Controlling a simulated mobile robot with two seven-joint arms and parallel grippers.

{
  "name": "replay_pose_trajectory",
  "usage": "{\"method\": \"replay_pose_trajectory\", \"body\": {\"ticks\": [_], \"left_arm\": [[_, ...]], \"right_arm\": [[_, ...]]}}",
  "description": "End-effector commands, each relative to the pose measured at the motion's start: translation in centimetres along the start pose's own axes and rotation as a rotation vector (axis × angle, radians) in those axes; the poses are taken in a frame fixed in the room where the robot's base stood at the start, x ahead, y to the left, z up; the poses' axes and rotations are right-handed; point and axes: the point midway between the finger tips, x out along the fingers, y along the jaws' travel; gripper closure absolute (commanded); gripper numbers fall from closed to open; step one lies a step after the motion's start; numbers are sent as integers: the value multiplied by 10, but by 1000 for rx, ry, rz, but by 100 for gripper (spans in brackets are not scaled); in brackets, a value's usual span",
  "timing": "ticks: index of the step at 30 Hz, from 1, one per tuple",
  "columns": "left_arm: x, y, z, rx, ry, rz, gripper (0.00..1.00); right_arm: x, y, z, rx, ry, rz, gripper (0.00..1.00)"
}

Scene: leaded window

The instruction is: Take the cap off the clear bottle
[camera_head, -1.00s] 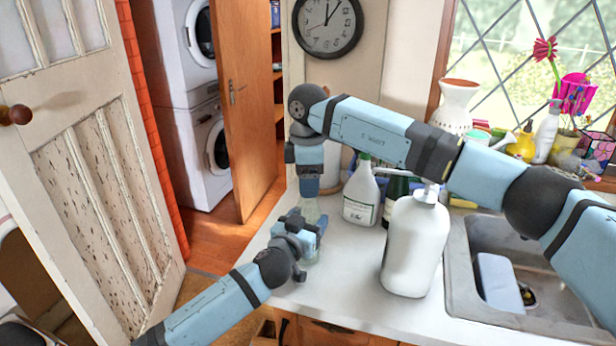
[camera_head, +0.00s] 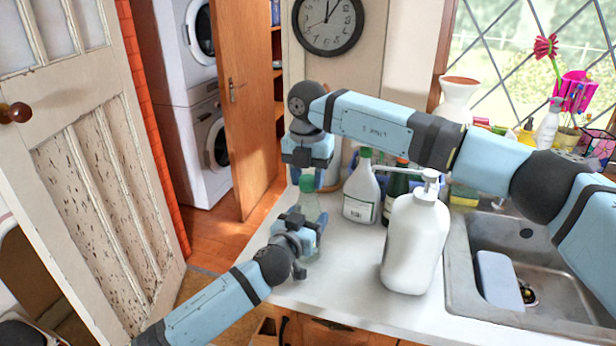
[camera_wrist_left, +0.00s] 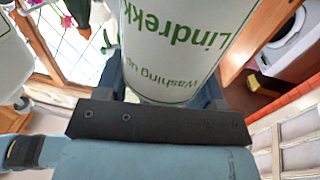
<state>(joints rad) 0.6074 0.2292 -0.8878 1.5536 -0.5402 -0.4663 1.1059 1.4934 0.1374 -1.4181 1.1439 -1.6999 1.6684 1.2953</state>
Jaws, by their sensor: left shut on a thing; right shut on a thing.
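The clear bottle (camera_head: 310,207) stands upright near the left end of the white counter. My left gripper (camera_head: 312,232) is shut around its lower body. In the left wrist view the bottle's white label with green lettering (camera_wrist_left: 180,50) fills the space between the fingers. The green cap (camera_head: 307,184) shows at the top of the bottle, just under my right gripper (camera_head: 307,168). That gripper points down from above and is shut on the cap. I cannot tell whether the cap still sits on the neck.
A white bottle with a green cap (camera_head: 361,190) stands just right. A large white pump bottle (camera_head: 415,245) is nearer, with a dark green bottle (camera_head: 393,200) behind it. The sink (camera_head: 540,285) is at right. The front left counter is mostly clear.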

Motion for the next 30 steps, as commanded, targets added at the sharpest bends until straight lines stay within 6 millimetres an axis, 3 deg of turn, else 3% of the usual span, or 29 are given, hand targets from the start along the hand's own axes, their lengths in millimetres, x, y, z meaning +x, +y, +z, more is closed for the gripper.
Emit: {"method": "replay_pose_trajectory", "body": {"ticks": [30], "left_arm": [[0, 0, 0, 0, 0, 0, 100]], "right_arm": [[-2, 0, -1, -2322, -1, 0, 88]]}}
